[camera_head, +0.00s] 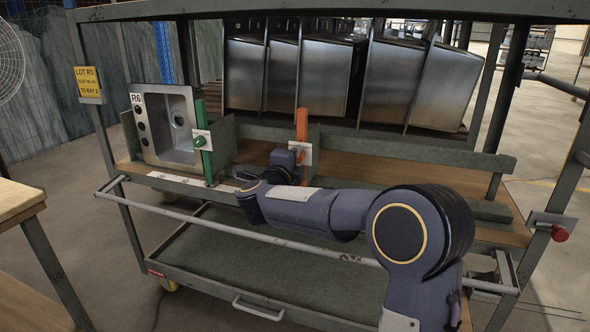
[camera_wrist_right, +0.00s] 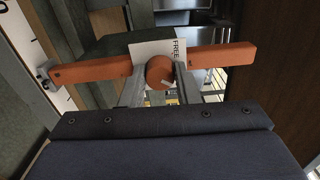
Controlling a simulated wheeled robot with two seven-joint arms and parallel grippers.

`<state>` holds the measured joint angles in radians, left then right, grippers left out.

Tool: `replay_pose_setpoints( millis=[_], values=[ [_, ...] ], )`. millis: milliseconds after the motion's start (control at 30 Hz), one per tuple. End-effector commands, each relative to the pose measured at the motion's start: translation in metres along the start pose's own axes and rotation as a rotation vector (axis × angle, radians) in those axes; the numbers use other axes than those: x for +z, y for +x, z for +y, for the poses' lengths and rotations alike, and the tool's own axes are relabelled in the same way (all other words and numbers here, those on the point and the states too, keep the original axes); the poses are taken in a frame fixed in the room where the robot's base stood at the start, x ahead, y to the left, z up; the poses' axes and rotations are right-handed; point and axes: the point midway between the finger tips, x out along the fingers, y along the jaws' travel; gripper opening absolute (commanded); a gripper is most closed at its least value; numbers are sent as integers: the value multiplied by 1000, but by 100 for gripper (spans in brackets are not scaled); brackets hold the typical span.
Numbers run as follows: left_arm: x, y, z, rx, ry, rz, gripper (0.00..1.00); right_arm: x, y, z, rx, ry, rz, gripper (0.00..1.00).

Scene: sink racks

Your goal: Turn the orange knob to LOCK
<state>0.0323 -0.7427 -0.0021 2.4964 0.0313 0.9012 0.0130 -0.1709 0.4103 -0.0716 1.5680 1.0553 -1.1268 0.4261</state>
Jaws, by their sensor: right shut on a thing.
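The orange knob (camera_wrist_right: 160,72) sits at the middle of an orange bar (camera_wrist_right: 85,69) in the right wrist view. A white label (camera_wrist_right: 150,50) behind it reads FREE; no LOCK word can be read. The fingers of my right gripper (camera_wrist_right: 160,88) are on both sides of the knob, shut on it. In the head view the orange bar (camera_head: 302,124) stands upright on the rack, with the label (camera_head: 302,153) partly behind my right gripper (camera_head: 290,160). The knob is mostly hidden there. My left gripper is in neither view.
A green bar (camera_head: 208,166) with a green knob (camera_head: 199,141) stands to the left, beside a steel sink (camera_head: 165,127) marked R6. Several steel sinks (camera_head: 320,75) hang behind. A rail (camera_head: 240,233) crosses in front, and a red knob (camera_head: 559,233) is at far right.

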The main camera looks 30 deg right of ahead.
Motion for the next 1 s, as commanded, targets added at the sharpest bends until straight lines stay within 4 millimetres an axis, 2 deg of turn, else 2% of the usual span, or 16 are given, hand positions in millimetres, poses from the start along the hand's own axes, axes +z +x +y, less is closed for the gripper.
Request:
replay_pose_setpoints(
  millis=[100, 333, 900, 933, 1000],
  values=[
    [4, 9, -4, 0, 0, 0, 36, 0, 0, 4, 2, 65, -2, 6],
    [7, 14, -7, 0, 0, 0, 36, 0, 0, 2, 2, 147, -1, 6],
    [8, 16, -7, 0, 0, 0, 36, 1, 0, 1, 4, 175, -1, 6],
    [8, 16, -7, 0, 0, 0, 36, 1, 0, 1, 4, 175, -1, 31],
    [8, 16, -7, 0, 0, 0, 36, 1, 0, 1, 3, 175, -1, 40]
  ],
)
